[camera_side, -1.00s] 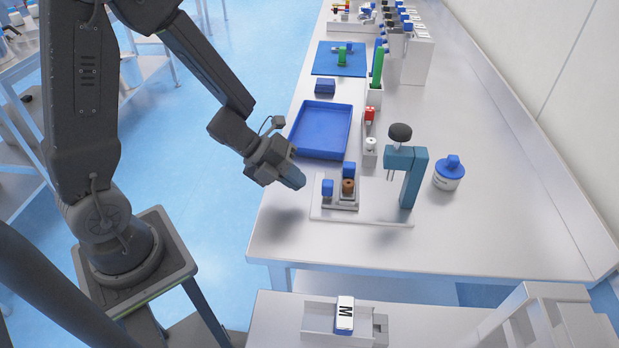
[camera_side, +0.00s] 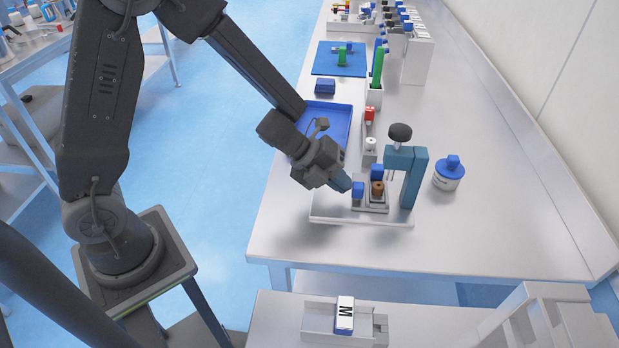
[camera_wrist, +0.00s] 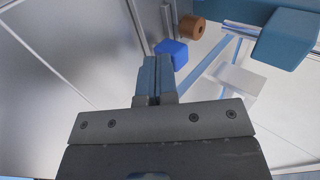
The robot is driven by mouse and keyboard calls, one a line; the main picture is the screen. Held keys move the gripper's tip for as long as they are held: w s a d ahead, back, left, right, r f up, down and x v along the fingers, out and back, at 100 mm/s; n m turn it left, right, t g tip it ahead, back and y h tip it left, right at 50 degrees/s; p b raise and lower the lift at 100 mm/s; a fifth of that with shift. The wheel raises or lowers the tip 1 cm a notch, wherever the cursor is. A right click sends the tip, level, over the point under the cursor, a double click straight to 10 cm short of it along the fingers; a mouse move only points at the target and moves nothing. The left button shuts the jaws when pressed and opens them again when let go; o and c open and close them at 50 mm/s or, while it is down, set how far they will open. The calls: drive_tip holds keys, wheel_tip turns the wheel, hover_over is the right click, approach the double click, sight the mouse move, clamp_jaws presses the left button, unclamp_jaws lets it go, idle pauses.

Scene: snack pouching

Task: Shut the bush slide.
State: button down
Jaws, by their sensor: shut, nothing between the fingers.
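The bush slide (camera_side: 370,208) is a small grey carriage on a pale base plate (camera_side: 325,215). It carries a brown bush (camera_side: 377,191), a blue block (camera_side: 358,190) at its near left side and another blue block (camera_side: 377,170) behind. The bush stands close to the left of the teal press stand (camera_side: 409,185) with its black knob. My gripper (camera_side: 345,185) is shut and empty, its tips at the left side of the front blue block, seemingly touching it. In the wrist view, the fingers (camera_wrist: 155,82) end at the blue block (camera_wrist: 172,53), with the bush (camera_wrist: 190,27) beyond.
A blue tray (camera_side: 327,114) lies behind my gripper. A red-topped item (camera_side: 369,115) and a white cylinder (camera_side: 370,146) stand behind the slide. A white jar with blue lid (camera_side: 449,174) stands right of the press. The front right of the bench is clear.

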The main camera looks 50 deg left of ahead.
drive_tip(key=shift+w+d, duration=0.85)
drive_tip(key=shift+d, duration=0.1)
